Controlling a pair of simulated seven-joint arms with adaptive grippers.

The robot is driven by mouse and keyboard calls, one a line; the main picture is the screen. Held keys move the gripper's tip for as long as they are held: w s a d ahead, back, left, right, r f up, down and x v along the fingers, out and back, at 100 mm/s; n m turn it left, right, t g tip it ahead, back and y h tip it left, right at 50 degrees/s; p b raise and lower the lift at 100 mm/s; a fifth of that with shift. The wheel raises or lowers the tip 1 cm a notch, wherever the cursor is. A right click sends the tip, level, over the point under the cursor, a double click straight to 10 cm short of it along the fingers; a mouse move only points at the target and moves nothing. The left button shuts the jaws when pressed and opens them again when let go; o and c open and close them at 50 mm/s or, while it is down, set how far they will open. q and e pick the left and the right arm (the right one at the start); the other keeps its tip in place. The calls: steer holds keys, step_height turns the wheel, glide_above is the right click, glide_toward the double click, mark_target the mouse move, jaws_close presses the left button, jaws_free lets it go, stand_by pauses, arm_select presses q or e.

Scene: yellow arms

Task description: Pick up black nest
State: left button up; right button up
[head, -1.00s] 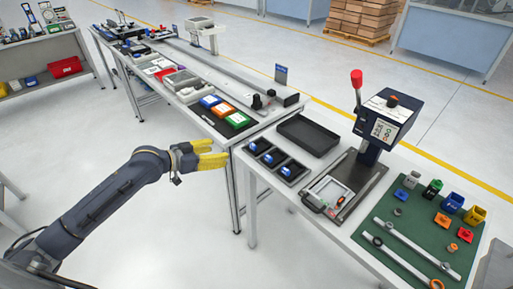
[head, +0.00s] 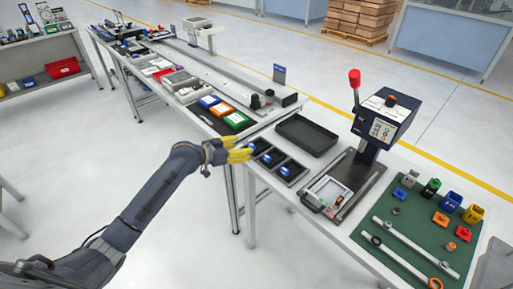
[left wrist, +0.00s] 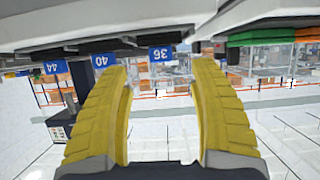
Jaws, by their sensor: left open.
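Three small black nests (head: 293,178) with blue pieces in them stand in a row along the left edge of the near table. The one nearest my gripper is partly behind its yellow fingers. I cannot tell from the head view whether the fingers touch it. My left gripper (head: 243,149) is open at the table's left edge, beside the row. Its two yellow fingers (left wrist: 162,80) are spread in the left wrist view, with nothing between them. My right gripper is in neither view.
A larger empty black tray (head: 306,134) lies behind the nests. A press with a red-knobbed lever (head: 384,122) stands right of it. A green mat (head: 405,222) with coloured parts lies at right. Another bench (head: 190,85) runs away behind.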

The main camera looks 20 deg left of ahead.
mark_target(250, 146)
arm_select(q)
steer(key=shift+x, duration=2.65)
steer(key=shift+a, duration=0.1)
steer(key=shift+s+f, duration=0.1)
steer(key=shift+f, duration=0.1)
jaws_close()
